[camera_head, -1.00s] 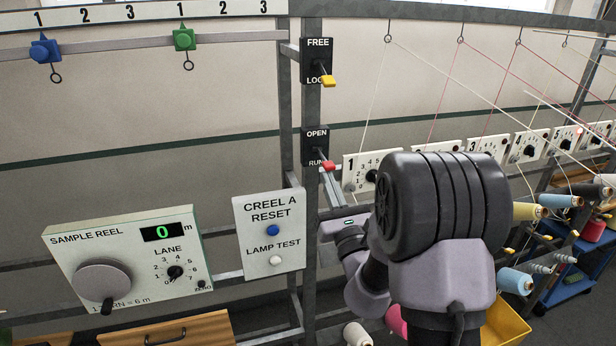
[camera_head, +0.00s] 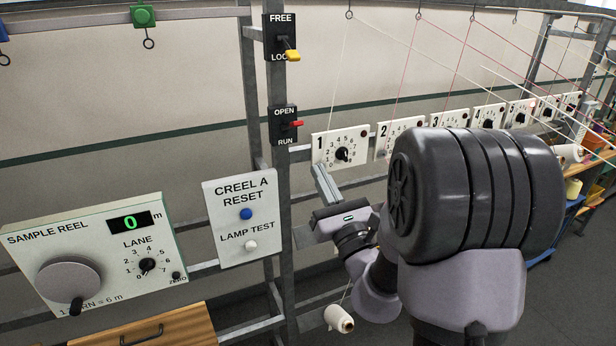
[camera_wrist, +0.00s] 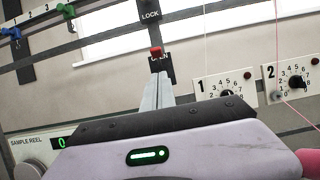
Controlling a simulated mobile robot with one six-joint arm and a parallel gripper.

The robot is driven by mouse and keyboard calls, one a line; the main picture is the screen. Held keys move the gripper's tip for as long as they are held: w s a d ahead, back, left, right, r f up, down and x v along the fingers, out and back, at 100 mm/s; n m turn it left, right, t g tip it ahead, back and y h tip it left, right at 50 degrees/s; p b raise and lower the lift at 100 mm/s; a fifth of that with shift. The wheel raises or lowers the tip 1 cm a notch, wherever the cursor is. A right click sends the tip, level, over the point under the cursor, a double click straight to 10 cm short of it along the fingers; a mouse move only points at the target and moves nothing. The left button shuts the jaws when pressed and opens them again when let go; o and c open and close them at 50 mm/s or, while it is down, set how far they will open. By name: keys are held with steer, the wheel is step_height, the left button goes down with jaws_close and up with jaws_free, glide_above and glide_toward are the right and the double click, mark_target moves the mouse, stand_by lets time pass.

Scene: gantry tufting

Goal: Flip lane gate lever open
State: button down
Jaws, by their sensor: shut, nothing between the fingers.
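The lane gate lever (camera_head: 297,124) has a red tip on a black OPEN/RUN plate (camera_head: 284,112) on the upright post. It sticks out to the right, about midway between the two words. In the wrist view its red tip (camera_wrist: 156,51) covers part of the word OPEN. My gripper (camera_head: 318,168) is shut and empty, below and to the right of the lever in the head view. In the wrist view the closed fingers (camera_wrist: 157,76) point up at the lever from just below. Fingers and lever look apart in the head view.
The FREE/LOCK lever (camera_head: 292,55) with a yellow tip is above on the same post. Lane 1 dial panel (camera_head: 338,148) is close to the right of the fingers. The CREEL A RESET panel (camera_head: 244,210) is at lower left. Strung yarns cross the upper right.

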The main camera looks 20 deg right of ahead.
steer(key=s, duration=0.3)
steer(key=shift+d+r, duration=0.2)
steer(key=shift+r, duration=0.1)
